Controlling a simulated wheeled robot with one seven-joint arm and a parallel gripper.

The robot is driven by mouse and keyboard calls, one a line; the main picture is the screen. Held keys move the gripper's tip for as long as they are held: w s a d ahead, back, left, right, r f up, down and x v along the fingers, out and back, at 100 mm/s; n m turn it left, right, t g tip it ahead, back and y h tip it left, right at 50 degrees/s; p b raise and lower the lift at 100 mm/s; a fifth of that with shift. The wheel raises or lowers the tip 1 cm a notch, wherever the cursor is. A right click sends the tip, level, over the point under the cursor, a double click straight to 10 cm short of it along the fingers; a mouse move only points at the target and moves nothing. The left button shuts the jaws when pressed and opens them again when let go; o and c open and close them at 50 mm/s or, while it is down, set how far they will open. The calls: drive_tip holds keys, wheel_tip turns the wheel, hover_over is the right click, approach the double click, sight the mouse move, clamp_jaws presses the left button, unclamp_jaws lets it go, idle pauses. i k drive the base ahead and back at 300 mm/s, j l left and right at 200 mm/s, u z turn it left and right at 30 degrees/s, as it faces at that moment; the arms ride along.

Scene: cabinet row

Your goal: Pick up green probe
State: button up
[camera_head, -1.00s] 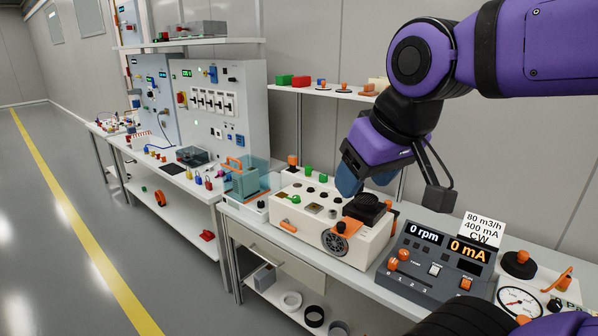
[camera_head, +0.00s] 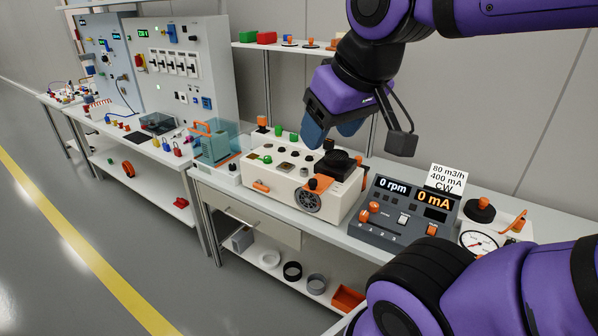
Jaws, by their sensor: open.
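A cream box (camera_head: 318,196) on the bench carries small green round-topped parts, one at its back edge (camera_head: 278,131), another beside it (camera_head: 294,137) and one on its top face (camera_head: 267,159). I cannot tell which of these, if any, is the green probe. My gripper (camera_head: 331,133) hangs over the back of the box, its blue fingers pointing down and apart. It is open, with nothing visible between the fingers. It is to the right of the green parts and above them, and hides part of the area behind the box.
A wall shelf (camera_head: 285,48) holds small coloured pieces. The floor (camera_head: 120,230) at left is clear.

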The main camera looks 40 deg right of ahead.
sight(278, 128)
drive_tip(key=i+z, duration=0.15)
drive_tip(key=z, duration=0.2)
drive_tip(key=i+j+z, duration=0.1)
drive_tip(key=z, duration=0.25)
drive_tip(key=i+j+z, duration=0.15)
drive_tip(key=z, duration=0.2)
drive_tip(key=i+j+z, duration=0.2)
drive_tip(key=i+j, duration=0.15)
drive_tip(key=j, duration=0.3)
drive_tip(key=i+j, duration=0.15)
drive_tip(key=j, duration=0.2)
drive_tip(key=i+j+z, duration=0.15)
drive_tip(key=j, duration=0.15)
drive_tip(key=i+j+z, duration=0.1)
drive_tip(key=j, duration=0.25)
drive_tip(key=i+j+z, duration=0.1)
drive_tip(key=j, duration=0.3)
drive_tip(key=i+j, duration=0.1)
drive_tip(key=j, duration=0.2)
drive_tip(key=i+j, duration=0.1)
drive_tip(key=j, duration=0.15)
drive_tip(key=i+j, duration=0.15)
drive_tip(key=j, duration=0.15)
